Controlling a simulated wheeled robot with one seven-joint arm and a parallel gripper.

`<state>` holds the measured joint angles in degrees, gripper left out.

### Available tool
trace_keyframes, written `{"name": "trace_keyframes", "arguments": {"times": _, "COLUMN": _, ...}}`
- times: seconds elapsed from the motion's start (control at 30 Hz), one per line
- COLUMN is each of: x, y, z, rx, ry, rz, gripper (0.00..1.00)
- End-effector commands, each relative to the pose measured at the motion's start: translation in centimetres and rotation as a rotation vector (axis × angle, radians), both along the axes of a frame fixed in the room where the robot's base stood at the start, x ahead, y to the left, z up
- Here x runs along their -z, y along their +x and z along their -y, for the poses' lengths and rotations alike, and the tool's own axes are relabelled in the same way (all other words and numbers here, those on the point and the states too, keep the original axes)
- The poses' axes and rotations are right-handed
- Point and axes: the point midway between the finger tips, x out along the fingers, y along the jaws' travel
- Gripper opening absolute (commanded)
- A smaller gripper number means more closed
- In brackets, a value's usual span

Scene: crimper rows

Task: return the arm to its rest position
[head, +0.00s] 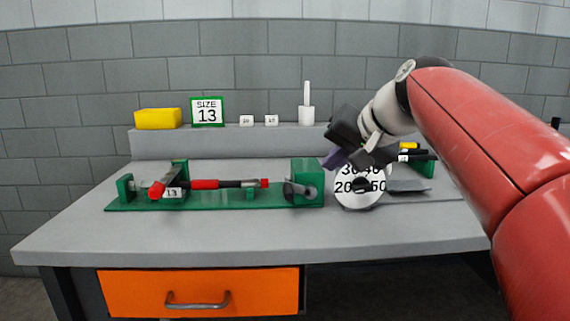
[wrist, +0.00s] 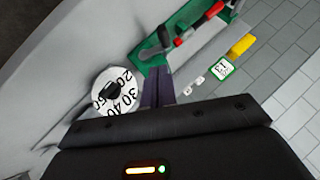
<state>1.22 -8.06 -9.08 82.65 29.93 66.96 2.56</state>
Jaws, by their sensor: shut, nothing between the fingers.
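My arm reaches in from the right in the head view, and my gripper (head: 346,157) hangs above the bench, just above and left of a white numbered dial (head: 358,189). The gripper's purple fingers are shut with nothing between them. In the wrist view the shut fingers (wrist: 158,86) point towards the green fixture, with the dial (wrist: 112,92) to their left. The fingers look apart from both, though the gap is hard to judge. The gripper covers part of the dial's top edge in the head view.
A green crimper fixture (head: 125,206) holds a red and black tool (head: 205,184) tagged 13. On the back ledge stand a yellow block (head: 158,118), a "SIZE 13" sign (head: 207,111), small tags and a white post (head: 306,113). Dark tools (head: 420,156) lie right. The bench front (head: 220,240) is clear.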

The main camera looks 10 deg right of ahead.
Motion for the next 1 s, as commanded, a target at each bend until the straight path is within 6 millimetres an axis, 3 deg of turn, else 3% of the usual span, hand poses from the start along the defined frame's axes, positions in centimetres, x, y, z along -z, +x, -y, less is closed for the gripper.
{"name": "trace_keyframes", "arguments": {"times": 0.3, "x": 14.8, "y": -12.9, "z": -0.3, "rx": -0.036, "ry": -0.28, "rz": -0.136, "gripper": 0.0}}
{"name": "trace_keyframes", "arguments": {"times": 0.5, "x": 23.5, "y": -19.4, "z": 0.3, "rx": -0.088, "ry": -0.46, "rz": -0.19, "gripper": 0.0}}
{"name": "trace_keyframes", "arguments": {"times": 0.6, "x": 26.0, "y": -21.3, "z": 0.6, "rx": -0.108, "ry": -0.516, "rz": -0.204, "gripper": 0.0}}
{"name": "trace_keyframes", "arguments": {"times": 0.7, "x": 27.2, "y": -22.1, "z": 0.8, "rx": -0.117, "ry": -0.542, "rz": -0.209, "gripper": 0.0}}
{"name": "trace_keyframes", "arguments": {"times": 1.0, "x": 27.5, "y": -22.2, "z": 0.9, "rx": -0.12, "ry": -0.546, "rz": -0.213, "gripper": 0.0}}
